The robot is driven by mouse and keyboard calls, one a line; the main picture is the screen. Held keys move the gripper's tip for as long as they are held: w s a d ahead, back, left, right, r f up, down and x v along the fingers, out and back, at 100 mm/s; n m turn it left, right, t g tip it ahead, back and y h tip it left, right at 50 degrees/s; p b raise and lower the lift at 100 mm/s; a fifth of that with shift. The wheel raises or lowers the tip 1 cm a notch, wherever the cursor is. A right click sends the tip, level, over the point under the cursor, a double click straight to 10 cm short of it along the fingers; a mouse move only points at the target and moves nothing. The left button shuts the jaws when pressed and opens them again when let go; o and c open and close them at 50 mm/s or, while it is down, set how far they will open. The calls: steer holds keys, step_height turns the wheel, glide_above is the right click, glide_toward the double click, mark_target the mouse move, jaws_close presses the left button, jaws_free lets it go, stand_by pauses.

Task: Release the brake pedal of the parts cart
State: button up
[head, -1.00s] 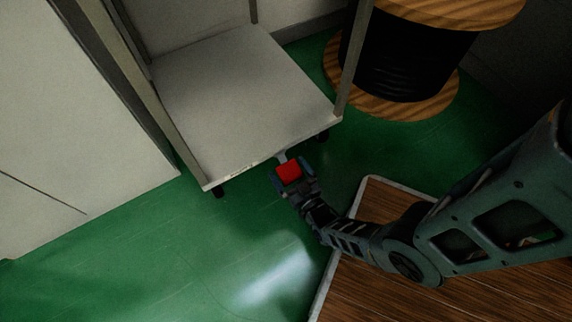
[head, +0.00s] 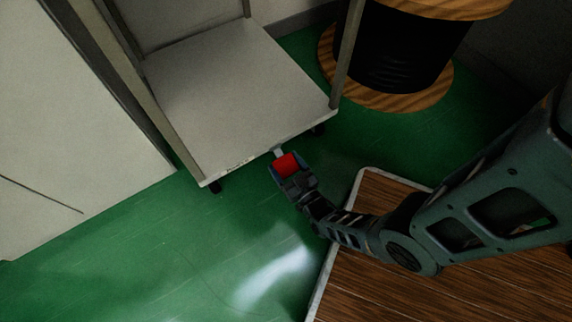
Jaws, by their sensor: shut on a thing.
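The parts cart (head: 235,90) stands on the green floor with its grey lower shelf toward me. Its red brake pedal (head: 286,162) sticks out on a short light arm (head: 277,152) from below the shelf's front edge. My gripper (head: 284,166) is at the pedal, with its fingers on either side of the red pad, shut on it. The gripper partly hides the near end of the pedal. Dark casters show under the front corners of the cart.
A large wooden spool (head: 405,45) wound with black stands behind the cart's right side. A pale cabinet (head: 75,120) is close on the left. A wood-topped surface with a light rim (head: 340,225) lies at lower right, under my arm. The green floor (head: 190,245) in front is clear.

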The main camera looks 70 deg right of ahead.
steer(key=shift+s+a+r+g+y+p, duration=0.1)
steer(key=shift+r+g+y+p, duration=0.45)
steer(key=shift+p, duration=1.3)
steer(key=r+g+y+p, duration=0.1)
steer(key=g+p, duration=0.1)
steer(key=p, duration=0.2)
steer(key=shift+s+r, duration=0.1)
steer(key=shift+r, duration=0.2)
steer(key=shift+r+g+y+p, duration=0.1)
steer(key=shift+g+y+p, duration=0.25)
steer(key=shift+p, duration=0.9)
steer(key=shift+a, duration=0.1)
steer(key=o, duration=1.4)
steer(key=shift+p+v, duration=1.5)
steer(key=shift+v, duration=2.35)
